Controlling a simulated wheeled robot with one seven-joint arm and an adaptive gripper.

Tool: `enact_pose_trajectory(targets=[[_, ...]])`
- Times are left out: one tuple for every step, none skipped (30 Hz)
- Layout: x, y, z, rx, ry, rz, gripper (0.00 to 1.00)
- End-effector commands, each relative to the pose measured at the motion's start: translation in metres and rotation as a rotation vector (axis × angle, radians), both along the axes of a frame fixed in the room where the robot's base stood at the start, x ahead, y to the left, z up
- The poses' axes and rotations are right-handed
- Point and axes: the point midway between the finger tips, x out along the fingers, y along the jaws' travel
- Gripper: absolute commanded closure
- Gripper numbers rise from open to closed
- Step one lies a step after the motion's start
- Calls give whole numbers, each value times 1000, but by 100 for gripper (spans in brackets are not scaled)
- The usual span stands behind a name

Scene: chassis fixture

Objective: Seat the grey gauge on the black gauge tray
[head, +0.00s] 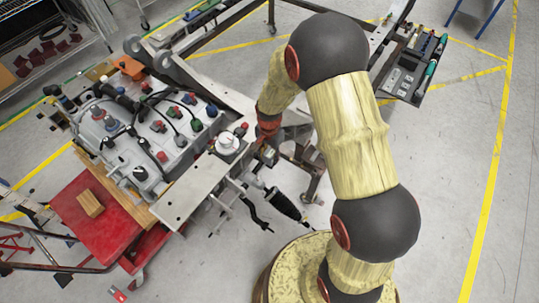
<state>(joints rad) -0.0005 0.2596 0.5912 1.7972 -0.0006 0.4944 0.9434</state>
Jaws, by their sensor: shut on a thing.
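My gripper (267,153) is small in the head view, below my arm's red wrist, beside the right edge of a light metal plate. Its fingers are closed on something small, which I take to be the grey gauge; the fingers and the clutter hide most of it. A black tray (416,99) on the frame at upper right holds grey pieces and several tools, one with a green handle. I cannot tell for sure that it is the gauge tray. My gripper is well to the left of it and apart from it.
A grey engine-like block (165,150) with cables and coloured caps stands at left. A round white part (228,143) sits on the metal plate (192,198). A red cart (85,220) holds a wooden block. A black shock absorber (283,205) hangs below the plate. The floor at right is clear.

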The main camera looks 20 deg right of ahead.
Motion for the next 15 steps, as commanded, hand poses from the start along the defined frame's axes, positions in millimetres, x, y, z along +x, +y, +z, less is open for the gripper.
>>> enact_pose_trajectory(targets=[[1, 0, 0, 0, -3, 0, 100], [1, 0, 0, 0, -3, 0, 100], [1, 0, 0, 0, -3, 0, 100], [1, 0, 0, 0, -3, 0, 100], [1, 0, 0, 0, -3, 0, 100], [1, 0, 1, 0, -3, 0, 100], [1, 0, 1, 0, -3, 0, 100], [1, 0, 1, 0, -3, 0, 100], [1, 0, 1, 0, -3, 0, 100], [1, 0, 1, 0, -3, 0, 100], [1, 0, 1, 0, -3, 0, 100], [1, 0, 1, 0, -3, 0, 100], [1, 0, 1, 0, -3, 0, 67], [1, 0, 1, 0, -2, 0, 65], [1, 0, 0, 0, -2, 0, 63]])
